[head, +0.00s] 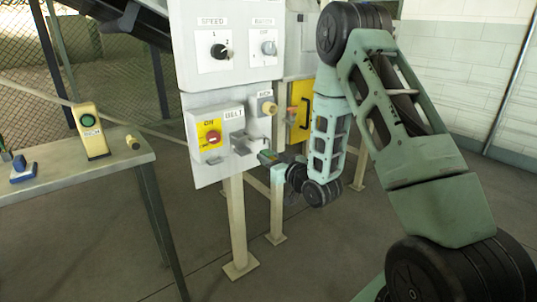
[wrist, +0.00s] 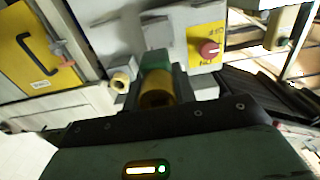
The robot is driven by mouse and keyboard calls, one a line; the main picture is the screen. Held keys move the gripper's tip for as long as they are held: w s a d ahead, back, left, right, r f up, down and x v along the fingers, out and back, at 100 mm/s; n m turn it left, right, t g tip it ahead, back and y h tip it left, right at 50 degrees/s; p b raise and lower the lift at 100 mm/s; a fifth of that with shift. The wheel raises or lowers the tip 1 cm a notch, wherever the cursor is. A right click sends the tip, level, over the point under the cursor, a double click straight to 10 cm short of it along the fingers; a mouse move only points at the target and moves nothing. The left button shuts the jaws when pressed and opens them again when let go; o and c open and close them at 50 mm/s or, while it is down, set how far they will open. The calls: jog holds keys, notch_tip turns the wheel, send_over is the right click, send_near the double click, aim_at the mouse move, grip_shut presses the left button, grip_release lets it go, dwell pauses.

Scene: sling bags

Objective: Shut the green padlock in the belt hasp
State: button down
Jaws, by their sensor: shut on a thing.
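The belt box (head: 217,133), labelled BELT, has a red knob on a yellow plate, and a grey hasp (head: 243,145) sticks out at its lower right. My gripper (head: 272,160) is at the hasp's right, shut on the green padlock (head: 266,156), of which only a small part shows. In the wrist view the padlock (wrist: 155,62) shows a green part and a brass-coloured end, in front of the grey box with the red knob (wrist: 209,48). I cannot tell whether its shackle is through the hasp or closed.
A yellow door (head: 300,112) with a black handle is behind. A table (head: 60,185) at left holds a beige button stand (head: 90,132) and a blue object (head: 23,172).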

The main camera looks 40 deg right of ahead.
jog(key=shift+f, duration=0.1)
dwell(0.3)
jog(key=shift+w+a+f+b, duration=0.1)
jog(key=shift+w+b, duration=0.2)
jog(key=shift+w, duration=1.1)
jog(key=shift+w+f+b, duration=0.1)
jog(key=shift+w+b, duration=0.2)
jog(key=shift+w, duration=1.1)
jog(key=shift+b, duration=0.55)
jog(key=shift+w, duration=1.15)
jog(key=shift+w, duration=0.35)
jog(key=shift+w+a+b, duration=0.1)
jog(key=shift+w+b, duration=0.2)
jog(key=shift+w, duration=0.4)
jog(key=shift+w, duration=0.35)
